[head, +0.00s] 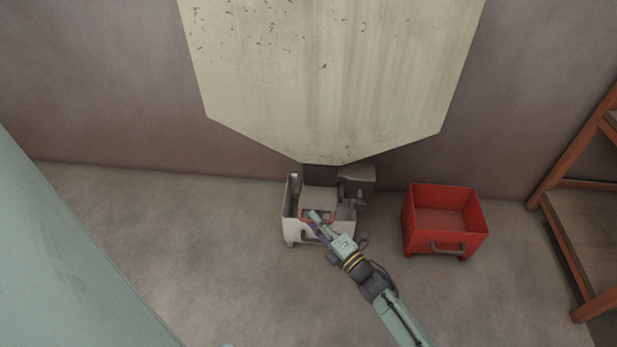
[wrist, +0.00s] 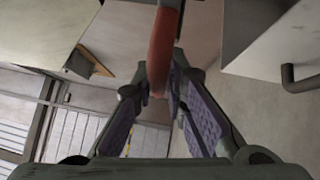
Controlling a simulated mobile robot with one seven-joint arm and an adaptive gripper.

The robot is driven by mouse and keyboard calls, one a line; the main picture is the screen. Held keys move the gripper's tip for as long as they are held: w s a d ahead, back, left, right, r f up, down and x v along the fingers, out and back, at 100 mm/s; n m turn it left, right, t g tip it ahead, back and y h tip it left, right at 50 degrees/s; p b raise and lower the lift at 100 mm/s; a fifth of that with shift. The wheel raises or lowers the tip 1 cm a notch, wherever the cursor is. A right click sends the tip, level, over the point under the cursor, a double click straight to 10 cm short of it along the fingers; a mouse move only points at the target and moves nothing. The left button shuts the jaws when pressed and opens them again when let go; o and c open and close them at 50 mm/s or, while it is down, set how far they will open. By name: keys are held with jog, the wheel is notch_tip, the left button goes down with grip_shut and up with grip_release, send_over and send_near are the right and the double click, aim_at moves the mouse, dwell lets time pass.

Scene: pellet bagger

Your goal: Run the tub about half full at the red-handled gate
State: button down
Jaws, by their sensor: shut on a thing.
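The red handle (head: 303,215) of the gate sits low under the hopper, in front of a pale gate plate (head: 319,198). My gripper (head: 316,219) is shut on this handle. In the wrist view the red bar (wrist: 160,55) passes between the fingers of my gripper (wrist: 159,80). A white tub (head: 293,229) stands upright on the floor below the gate. The gate and my gripper cover much of its mouth, so I cannot tell its fill level. No falling pellets can be made out.
The large cream hopper (head: 330,80) hangs above, against the wall. An empty-looking red tub (head: 460,243) stands on the floor to the right of the white one. An orange-framed rack (head: 565,250) stands at the far right. The floor left of the white tub is clear.

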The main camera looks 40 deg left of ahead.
jog(key=shift+s+r, duration=0.15)
jog(key=shift+r, duration=0.05)
jog(key=shift+d, duration=0.1)
jog(key=c, duration=1.8)
grip_release()
jog(key=shift+o, duration=0.7)
jog(key=shift+f, duration=0.1)
